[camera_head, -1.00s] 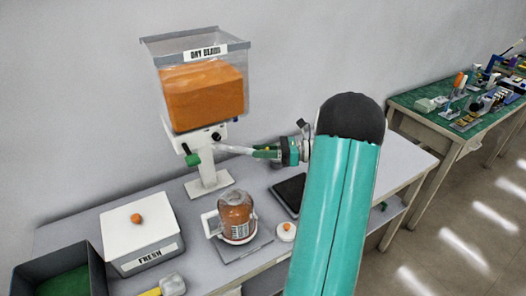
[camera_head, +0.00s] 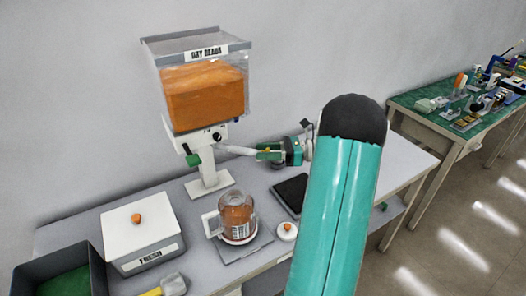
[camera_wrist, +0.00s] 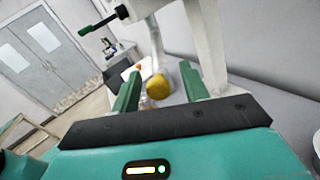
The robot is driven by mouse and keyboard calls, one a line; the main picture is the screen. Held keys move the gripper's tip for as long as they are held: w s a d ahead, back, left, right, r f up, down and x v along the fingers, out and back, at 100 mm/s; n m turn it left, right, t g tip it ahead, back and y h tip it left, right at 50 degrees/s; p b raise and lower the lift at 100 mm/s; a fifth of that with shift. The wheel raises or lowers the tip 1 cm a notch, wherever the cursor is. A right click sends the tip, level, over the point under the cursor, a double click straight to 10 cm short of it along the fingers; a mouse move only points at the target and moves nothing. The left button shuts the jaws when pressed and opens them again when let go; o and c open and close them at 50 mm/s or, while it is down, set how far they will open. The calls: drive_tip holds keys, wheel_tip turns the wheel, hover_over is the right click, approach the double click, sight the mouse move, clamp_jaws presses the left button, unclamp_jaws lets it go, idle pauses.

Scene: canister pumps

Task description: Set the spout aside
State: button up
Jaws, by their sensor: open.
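The spout (camera_head: 237,150) is a pale tube at the front of the dispenser (camera_head: 204,88), below the orange-filled hopper, pointing toward my gripper. In the wrist view the spout (camera_wrist: 155,50) shows as a translucent tube with a round yellow end, lying between my fingers. My gripper (camera_head: 266,152) is at the right end of the spout. Its two green fingers stand open on either side of the yellow end in the wrist view (camera_wrist: 160,88), with visible gaps. Whether the spout's far end is seated in the dispenser cannot be told.
A dark tablet (camera_head: 291,193) lies beneath my gripper. The table's right end (camera_head: 402,165) is clear.

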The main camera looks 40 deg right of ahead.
drive_tip(key=v, duration=1.3)
